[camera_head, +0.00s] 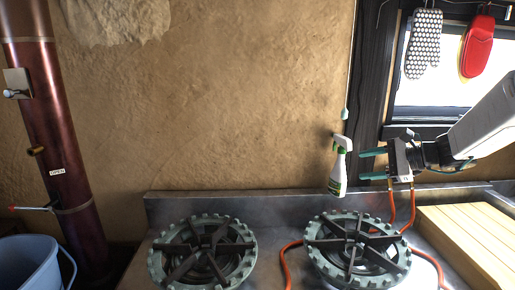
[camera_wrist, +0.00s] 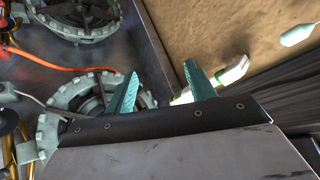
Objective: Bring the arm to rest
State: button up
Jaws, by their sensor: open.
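My gripper (camera_head: 361,165) reaches in from the right, above the back right of the stove. Its two teal fingers are apart with nothing between them; they also show in the wrist view (camera_wrist: 160,68). A white spray bottle (camera_head: 339,168) with a green label is upright just left of the fingertips, by the back wall. In the wrist view the bottle (camera_wrist: 235,72) is partly hidden behind one finger. Whether finger and bottle touch cannot be told.
Two round burners, left (camera_head: 203,250) and right (camera_head: 357,250), sit on the metal counter, with orange hoses. A slatted wooden board (camera_head: 468,240) lies at right. Oven mitts (camera_head: 423,45) hang by the window. A blue bucket (camera_head: 30,265) and a red pipe (camera_head: 62,130) are left.

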jog(key=s+a+r+n+g+h, duration=0.1)
jog(key=s+a+n+g+h, duration=0.25)
jog(key=s, duration=0.55)
jog(key=s+a+r+n+g, duration=0.1)
jog(key=s+a+n+g, duration=0.1)
jog(key=s+a+n, duration=0.6)
jog(key=s+d+f+n+h, duration=0.2)
jog(key=s+d+h, duration=0.1)
jog(key=s, duration=0.8)
jog(key=s+d+f+n+h, duration=0.2)
jog(key=s+d+n+h, duration=0.1)
jog(key=s, duration=0.8)
jog(key=shift+s+g+h, duration=0.25)
jog(key=shift+g+h, duration=0.1)
jog(key=shift+h, duration=0.4)
jog(key=shift+a, duration=0.1)
